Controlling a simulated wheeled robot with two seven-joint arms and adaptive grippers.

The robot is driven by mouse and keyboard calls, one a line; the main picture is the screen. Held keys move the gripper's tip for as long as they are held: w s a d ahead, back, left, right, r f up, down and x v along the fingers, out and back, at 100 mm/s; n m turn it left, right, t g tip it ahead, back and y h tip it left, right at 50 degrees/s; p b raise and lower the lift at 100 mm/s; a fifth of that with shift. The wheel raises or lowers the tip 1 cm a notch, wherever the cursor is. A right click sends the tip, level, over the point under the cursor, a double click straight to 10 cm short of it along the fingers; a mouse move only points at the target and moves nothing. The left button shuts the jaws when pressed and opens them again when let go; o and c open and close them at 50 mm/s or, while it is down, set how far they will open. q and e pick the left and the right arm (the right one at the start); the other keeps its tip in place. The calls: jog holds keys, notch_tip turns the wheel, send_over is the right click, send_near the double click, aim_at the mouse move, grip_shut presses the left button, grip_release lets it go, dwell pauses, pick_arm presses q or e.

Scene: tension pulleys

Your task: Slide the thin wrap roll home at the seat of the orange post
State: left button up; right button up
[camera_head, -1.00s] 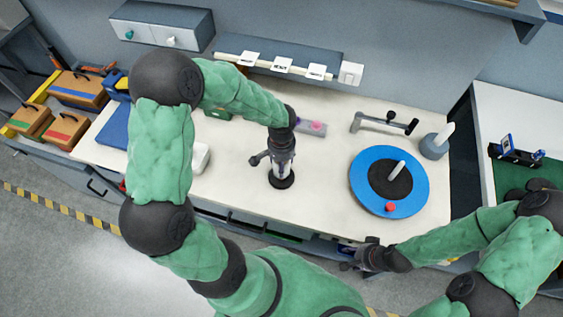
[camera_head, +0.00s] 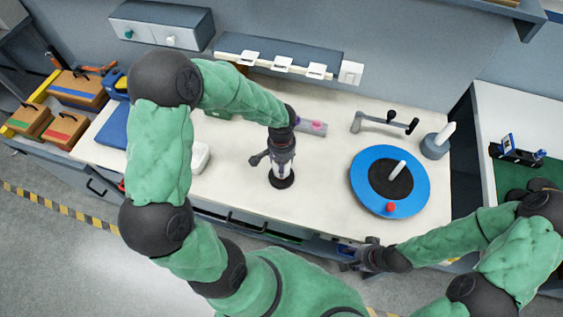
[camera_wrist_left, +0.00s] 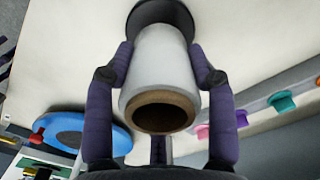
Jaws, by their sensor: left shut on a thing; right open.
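My left gripper (camera_head: 282,166) is shut on a pale grey roll (camera_wrist_left: 163,75) over the middle of the bench. In the left wrist view its two fingers clasp the roll's sides, and the brown core end faces the camera. A black round disc (camera_wrist_left: 160,12) lies at the roll's far end; it also shows below the gripper in the head view (camera_head: 281,181). I cannot tell whether the roll touches the disc. No orange post can be made out clearly; a small orange edge (camera_wrist_left: 318,81) shows at the wrist view's right border. My right gripper (camera_head: 352,262) is open and empty by the bench's front edge.
A blue turntable (camera_head: 419,186) with a white post and red knob is right of the roll. A grey strip with pink and purple pegs (camera_head: 313,127) lies behind the gripper. A grey crank-like bar (camera_head: 383,121) and grey-based white post (camera_head: 434,148) stand back right.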

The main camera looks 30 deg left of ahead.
pick_arm(q)
jog(key=shift+f, duration=0.2)
jog(key=shift+f+b, duration=0.9)
jog(key=shift+b, duration=0.1)
jog(key=shift+s+f, duration=0.15)
jog(key=shift+f, duration=0.05)
jog(key=shift+s+a+f+b, duration=0.1)
jog(key=shift+s+f+b, duration=0.15)
jog(key=shift+b, duration=0.2)
jog(key=o, duration=1.3)
jog(key=shift+w, duration=0.1)
